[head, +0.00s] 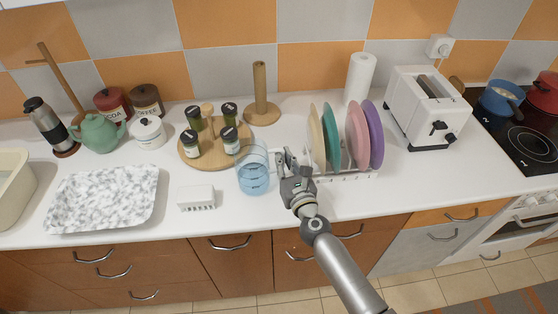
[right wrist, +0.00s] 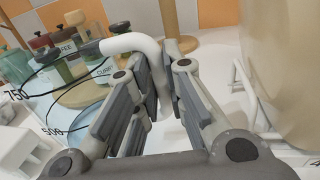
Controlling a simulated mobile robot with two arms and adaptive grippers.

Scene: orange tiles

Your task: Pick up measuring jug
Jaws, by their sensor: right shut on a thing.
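The measuring jug (head: 254,180) is clear with a bluish tint and stands upright on the white counter, left of the dish rack. In the right wrist view its see-through side with black marks (right wrist: 62,112) shows at the left. Its pale handle (right wrist: 132,43) curves in between my fingers. My right gripper (head: 285,160) is at the jug's right side, shut on the handle. It also fills the right wrist view (right wrist: 168,72). The lower part of the handle is hidden by the fingers. My left gripper is not in view.
A dish rack (head: 345,175) with several coloured plates stands close on the right. A round wooden board (head: 190,160) with spice jars is behind left. A small white rack (head: 196,198) and a speckled tray (head: 103,198) lie left. A wooden paper-roll stand (head: 261,95) is behind.

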